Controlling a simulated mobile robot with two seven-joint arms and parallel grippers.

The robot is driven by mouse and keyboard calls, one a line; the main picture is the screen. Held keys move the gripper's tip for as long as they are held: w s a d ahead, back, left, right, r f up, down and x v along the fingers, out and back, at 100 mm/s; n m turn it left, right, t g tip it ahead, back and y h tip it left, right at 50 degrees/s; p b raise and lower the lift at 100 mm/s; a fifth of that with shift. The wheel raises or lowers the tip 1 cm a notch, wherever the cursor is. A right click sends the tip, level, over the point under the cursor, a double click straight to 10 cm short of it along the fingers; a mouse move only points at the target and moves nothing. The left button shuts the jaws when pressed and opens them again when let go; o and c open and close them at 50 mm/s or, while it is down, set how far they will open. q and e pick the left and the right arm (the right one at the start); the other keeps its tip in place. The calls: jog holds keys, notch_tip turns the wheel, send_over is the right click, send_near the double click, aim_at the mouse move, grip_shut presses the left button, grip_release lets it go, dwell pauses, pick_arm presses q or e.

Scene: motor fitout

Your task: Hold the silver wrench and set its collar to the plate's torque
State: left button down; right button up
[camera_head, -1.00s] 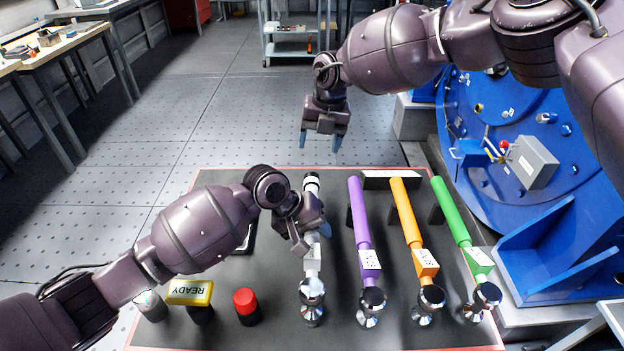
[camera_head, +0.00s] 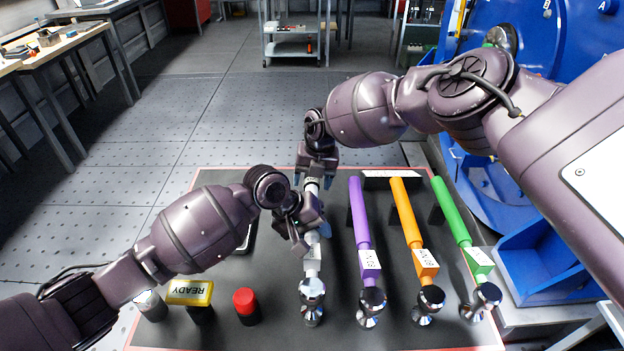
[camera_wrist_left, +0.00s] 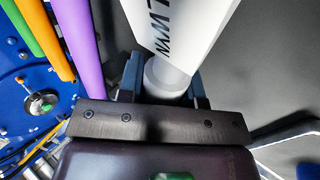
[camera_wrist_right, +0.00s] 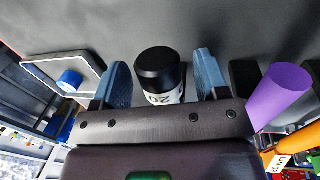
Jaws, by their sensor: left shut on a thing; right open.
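The silver wrench (camera_head: 312,262) lies on the dark mat, its round metal head toward the front edge. My left gripper (camera_head: 312,226) is shut on its shaft; in the left wrist view the fingers flank the pale shaft (camera_wrist_left: 166,78) just below a white block with lettering. My right gripper (camera_head: 313,184) is open at the wrench's far end. In the right wrist view its blue fingers stand on both sides of the black-capped collar end (camera_wrist_right: 160,70), with gaps, and a white band reading 20 shows. The plate with the torque cannot be made out.
Purple (camera_head: 361,225), orange (camera_head: 408,225) and green (camera_head: 453,220) wrenches lie to the right, the purple one close by. A blue machine (camera_head: 550,250) is at right.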

jog(key=c, duration=0.9)
jog(key=shift+c, duration=0.2)
jog(key=shift+a+f+h, duration=0.1)
jog(key=shift+a+h, duration=0.05)
jog(key=shift+h, duration=1.85)
jog(key=shift+w+a+h, duration=0.15)
jog(key=shift+a+h, duration=0.15)
jog(key=shift+h, duration=0.4)
jog(key=shift+d+h, duration=0.2)
jog(key=shift+h, duration=0.2)
jog(key=o, duration=0.9)
jog(key=shift+s, duration=0.2)
